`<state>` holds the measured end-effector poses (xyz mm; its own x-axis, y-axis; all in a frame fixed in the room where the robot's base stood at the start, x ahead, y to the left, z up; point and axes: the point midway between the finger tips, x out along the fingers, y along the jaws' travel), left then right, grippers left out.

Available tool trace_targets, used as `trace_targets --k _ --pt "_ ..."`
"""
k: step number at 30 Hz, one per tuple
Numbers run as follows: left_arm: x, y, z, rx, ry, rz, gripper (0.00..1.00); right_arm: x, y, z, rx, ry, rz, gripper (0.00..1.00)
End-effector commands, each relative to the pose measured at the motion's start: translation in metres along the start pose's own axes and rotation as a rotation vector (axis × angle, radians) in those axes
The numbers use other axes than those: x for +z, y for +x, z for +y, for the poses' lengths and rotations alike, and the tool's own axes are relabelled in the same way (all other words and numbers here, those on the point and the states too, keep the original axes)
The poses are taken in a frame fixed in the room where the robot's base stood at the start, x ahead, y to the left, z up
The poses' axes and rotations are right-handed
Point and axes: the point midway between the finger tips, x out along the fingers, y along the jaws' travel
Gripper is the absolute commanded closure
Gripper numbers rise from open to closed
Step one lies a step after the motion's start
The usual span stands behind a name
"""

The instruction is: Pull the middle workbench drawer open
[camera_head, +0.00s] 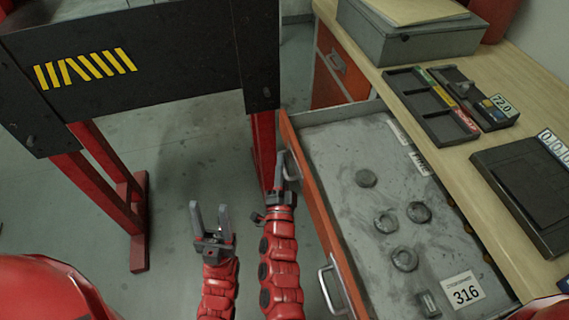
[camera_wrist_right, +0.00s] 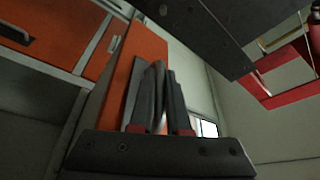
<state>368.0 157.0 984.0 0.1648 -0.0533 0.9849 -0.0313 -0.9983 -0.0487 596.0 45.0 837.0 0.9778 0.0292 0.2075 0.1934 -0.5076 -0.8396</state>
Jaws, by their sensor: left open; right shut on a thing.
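The orange-fronted workbench drawer (camera_head: 316,205) stands pulled well out from under the bench top, its grey inside showing. Its far metal handle (camera_head: 291,168) is between the fingers of my right gripper (camera_head: 281,172), which is shut on it. In the right wrist view, my right gripper (camera_wrist_right: 160,92) has its fingers closed around a thin bar in front of an orange panel (camera_wrist_right: 148,45). The drawer's near handle (camera_head: 332,288) is free. My left gripper (camera_head: 210,219) is open and empty, left of the drawer front and apart from it.
Inside the drawer lie several round metal parts (camera_head: 404,258) and a "316" label (camera_head: 463,291). The wooden bench top (camera_head: 455,165) holds a grey case (camera_head: 408,35) and a black tray (camera_head: 430,105). A black panel on red legs (camera_head: 140,75) stands at left. Grey floor lies between.

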Motion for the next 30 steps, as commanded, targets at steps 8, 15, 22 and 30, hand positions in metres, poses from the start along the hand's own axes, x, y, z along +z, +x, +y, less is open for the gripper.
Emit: trace_targets --k 8,15,22,30 --pt "0.0 0.0 0.0 0.0 0.0 0.0 0.5 0.0 0.0 0.001 0.001 0.001 -0.001 0.55" --pt "0.0 0.0 0.0 0.0 0.0 0.0 0.5 0.0 0.0 0.0 0.0 0.001 0.0 0.55" --pt "-0.002 0.009 -0.001 0.0 0.0 0.0 0.5 -0.001 -0.022 -0.001 0.002 0.0 -0.002 0.55" --pt "-0.005 0.03 -0.002 0.0 0.0 0.0 0.5 -0.001 -0.092 -0.002 0.003 0.0 -0.006 0.55"
